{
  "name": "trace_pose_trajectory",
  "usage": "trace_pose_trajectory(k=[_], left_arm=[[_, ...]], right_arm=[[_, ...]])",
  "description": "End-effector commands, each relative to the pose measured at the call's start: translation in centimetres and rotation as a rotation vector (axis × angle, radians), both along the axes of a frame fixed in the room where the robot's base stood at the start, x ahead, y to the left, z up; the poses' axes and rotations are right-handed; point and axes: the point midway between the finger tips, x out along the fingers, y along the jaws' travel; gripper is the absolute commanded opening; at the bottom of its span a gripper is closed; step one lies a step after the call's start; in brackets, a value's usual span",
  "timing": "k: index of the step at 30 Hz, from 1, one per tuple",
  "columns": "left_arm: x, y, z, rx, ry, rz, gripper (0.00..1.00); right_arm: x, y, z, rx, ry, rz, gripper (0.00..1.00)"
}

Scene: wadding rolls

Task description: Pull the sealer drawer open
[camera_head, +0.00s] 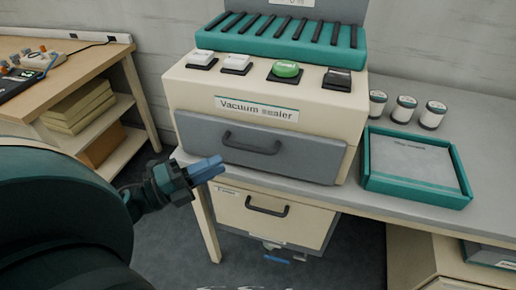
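The vacuum sealer (190,95) is a cream machine standing on a grey worktop. Its wide grey sealer drawer (320,158) looks closed, flush under the "Vacuum sealer" label, with a dark bar handle (250,149) across its front. My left gripper (207,169), with blue fingers, is in front of the drawer's lower left part, left of and slightly below the handle. It appears apart from the handle. The fingers overlap in this view, so their gap cannot be judged; nothing shows held in them. My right gripper is not in view.
A teal-rimmed tray (418,194) lies right of the sealer, with small jars (405,109) behind it. A cream lower drawer (270,227) with its own dark handle sits beneath the worktop. A shelved wooden table (82,66) stands left. Small unclear blue bits show below the lower drawer.

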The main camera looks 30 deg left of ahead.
Motion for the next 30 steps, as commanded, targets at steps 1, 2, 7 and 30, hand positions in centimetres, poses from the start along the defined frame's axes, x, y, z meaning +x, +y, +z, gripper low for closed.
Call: trace_pose_trajectory(k=[1,2,7,30], left_arm=[[1.0,-0.6,0.5,-0.001,-0.004,-0.002,0.22],[1.6,-0.9,0.6,-0.002,-0.003,-0.002,0.22],[4.7,-2.9,1.1,-0.003,-0.003,-0.001,0.22],[8.5,-5.3,1.3,-0.004,0.002,0.001,0.14]], right_arm=[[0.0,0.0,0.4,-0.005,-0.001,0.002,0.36],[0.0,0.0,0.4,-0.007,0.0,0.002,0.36],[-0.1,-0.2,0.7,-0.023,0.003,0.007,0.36],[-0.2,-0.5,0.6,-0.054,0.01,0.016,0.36]])
